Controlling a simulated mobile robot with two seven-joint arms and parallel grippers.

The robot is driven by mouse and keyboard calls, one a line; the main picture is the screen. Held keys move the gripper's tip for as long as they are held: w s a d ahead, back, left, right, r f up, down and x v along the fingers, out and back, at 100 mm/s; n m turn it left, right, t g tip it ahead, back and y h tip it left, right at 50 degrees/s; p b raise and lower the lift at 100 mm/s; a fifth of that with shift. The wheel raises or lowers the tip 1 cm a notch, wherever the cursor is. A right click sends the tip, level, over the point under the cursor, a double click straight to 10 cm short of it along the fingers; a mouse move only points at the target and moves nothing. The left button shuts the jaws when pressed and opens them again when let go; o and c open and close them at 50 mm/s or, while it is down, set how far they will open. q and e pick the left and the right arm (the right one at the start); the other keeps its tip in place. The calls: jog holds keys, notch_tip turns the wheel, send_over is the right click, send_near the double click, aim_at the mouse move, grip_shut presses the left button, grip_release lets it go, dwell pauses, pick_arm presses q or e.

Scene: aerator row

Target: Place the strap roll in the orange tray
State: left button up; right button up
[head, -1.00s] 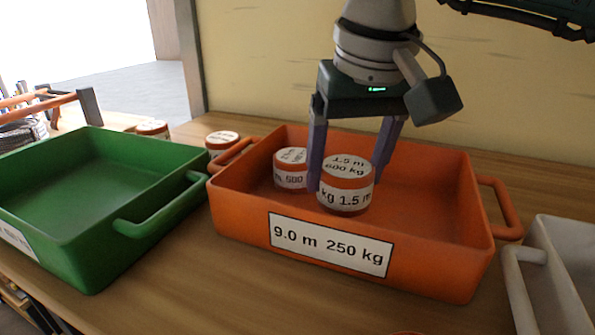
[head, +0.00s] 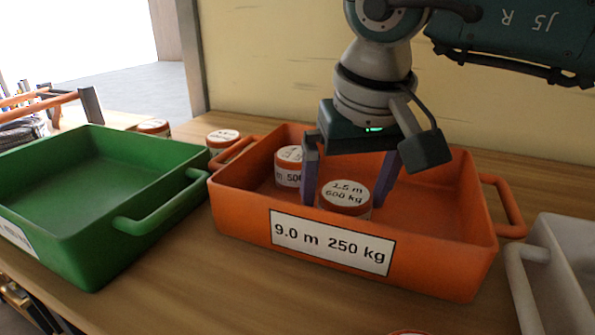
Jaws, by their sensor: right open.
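The orange tray (head: 240,212) stands on the wooden bench with a label reading 9.0 m 250 kg. A strap roll (head: 345,196), white and orange with a 1.5 m 600 kg label on top, sits inside it, its lower part hidden by the front wall. My right gripper (head: 347,199) is open, with its purple fingers down in the tray on either side of this roll. A second, similar roll (head: 287,176) sits in the tray behind and left, partly hidden by a finger. My left gripper is out of view.
A green tray (head: 85,240) stands empty at left and a white tray (head: 578,235) at right. Two more rolls stand on the bench behind, one near the orange tray's left handle (head: 222,138), one farther left (head: 154,127). Another roll (head: 408,332) barely shows at the bottom edge.

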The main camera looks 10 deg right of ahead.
jog(key=shift+r, duration=0.6)
jog(key=v, duration=1.1)
jog(key=shift+p, duration=0.3)
